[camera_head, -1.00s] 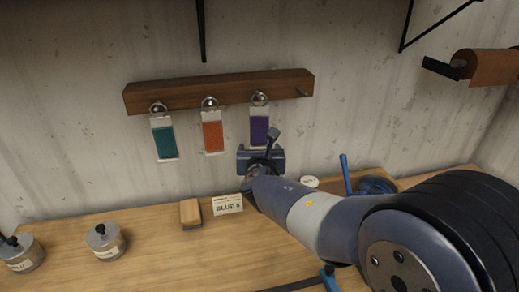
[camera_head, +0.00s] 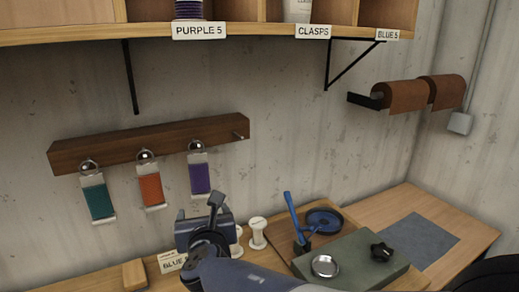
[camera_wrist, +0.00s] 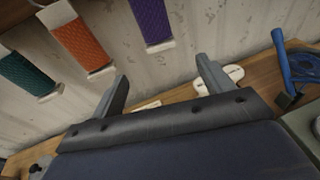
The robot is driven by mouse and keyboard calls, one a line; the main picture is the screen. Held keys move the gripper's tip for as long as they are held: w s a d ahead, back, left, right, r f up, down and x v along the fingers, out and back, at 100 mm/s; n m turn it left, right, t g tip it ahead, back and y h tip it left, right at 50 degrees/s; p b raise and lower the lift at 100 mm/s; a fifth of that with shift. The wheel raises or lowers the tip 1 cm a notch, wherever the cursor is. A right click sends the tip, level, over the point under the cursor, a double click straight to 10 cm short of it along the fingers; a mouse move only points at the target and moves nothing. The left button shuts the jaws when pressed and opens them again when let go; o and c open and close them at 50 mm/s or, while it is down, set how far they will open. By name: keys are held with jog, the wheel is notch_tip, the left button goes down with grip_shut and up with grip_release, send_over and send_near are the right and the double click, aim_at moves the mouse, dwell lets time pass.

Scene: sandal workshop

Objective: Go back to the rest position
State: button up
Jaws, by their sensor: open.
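My gripper (camera_head: 208,222) is in front of the wall, above the back of the workbench and below the purple swatch. In the wrist view my gripper (camera_wrist: 162,84) shows its two fingers spread apart with nothing between them. The teal swatch (camera_head: 98,202), orange swatch (camera_head: 152,190) and purple swatch (camera_head: 199,178) hang from the wooden rail (camera_head: 150,143), left of and above my gripper. My gripper is apart from them. My arm covers part of the bench and of the label behind it.
White spools (camera_head: 258,233) stand right of my gripper. A tan block (camera_head: 134,274) lies left. A shelf (camera_head: 75,33) overhangs above. The grey mat (camera_head: 422,240) is clear.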

aim_at(202, 196)
jog(key=shift+w, duration=0.15)
jog(key=p+x, duration=0.1)
jog(key=x, duration=0.9)
jog(key=shift+w, duration=0.1)
jog(key=shift+w+a+r+p, duration=0.1)
jog(key=shift+w+p, duration=0.1)
jog(key=shift+p, duration=0.1)
jog(key=shift+s+d+r, duration=0.2)
jog(key=shift+s+r, duration=0.05)
jog(key=shift+s, duration=0.15)
jog(key=shift+f, duration=0.1)
